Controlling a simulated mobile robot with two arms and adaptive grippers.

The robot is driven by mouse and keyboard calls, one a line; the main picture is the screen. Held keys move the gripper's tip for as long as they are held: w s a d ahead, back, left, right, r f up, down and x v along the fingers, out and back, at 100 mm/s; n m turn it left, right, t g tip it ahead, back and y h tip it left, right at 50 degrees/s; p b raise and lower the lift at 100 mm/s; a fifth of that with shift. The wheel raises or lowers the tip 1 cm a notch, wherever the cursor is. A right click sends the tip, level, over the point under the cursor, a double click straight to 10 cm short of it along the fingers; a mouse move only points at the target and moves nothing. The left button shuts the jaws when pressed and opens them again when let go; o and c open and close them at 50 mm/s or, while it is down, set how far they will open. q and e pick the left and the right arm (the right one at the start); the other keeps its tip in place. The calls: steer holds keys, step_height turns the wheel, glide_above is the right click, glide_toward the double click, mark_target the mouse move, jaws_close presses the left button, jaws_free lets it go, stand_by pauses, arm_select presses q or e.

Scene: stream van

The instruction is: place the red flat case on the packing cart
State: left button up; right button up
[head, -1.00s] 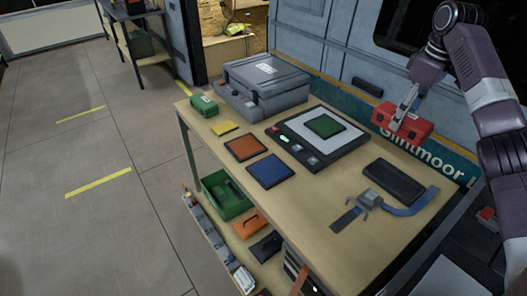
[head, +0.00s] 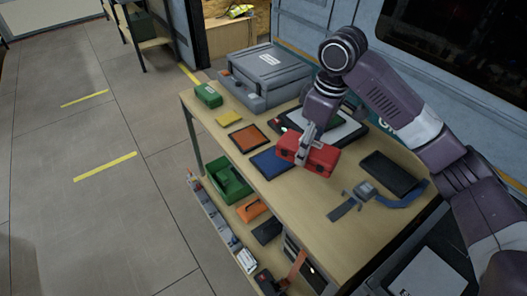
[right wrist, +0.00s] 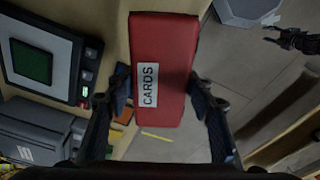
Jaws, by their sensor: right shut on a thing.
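The red flat case (head: 318,159) is held in the air over the wooden-topped table (head: 293,217), near the blue panel. In the right wrist view the red case (right wrist: 163,45) shows a white label reading CARDS. My right gripper (head: 303,146) is shut on the case, one finger on each side, as the right wrist view (right wrist: 158,92) also shows. My left gripper is outside the head view; a dark gripper, seemingly my left one (right wrist: 290,39), shows at the right edge of the right wrist view with its fingers apart. I cannot tell which furniture is the packing cart.
The table holds a grey case (head: 265,75), a green box (head: 208,95), orange (head: 248,138) and blue (head: 270,163) panels, a black pouch (head: 388,174) and a strap (head: 400,200). A shelved stand (head: 140,28) is far left. Floor at left is clear.

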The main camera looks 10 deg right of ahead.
step_height(320, 180, down, 20)
steer(key=shift+r+p, duration=0.1)
steer(key=shift+p, duration=0.9)
steer(key=shift+s+f, duration=0.1)
steer(key=shift+f, duration=0.1)
steer(key=o, duration=1.5)
steer(key=shift+c, duration=0.2)
step_height(320, 180, up, 12)
steer(key=d+b, duration=0.1)
steer(key=shift+s, duration=0.45)
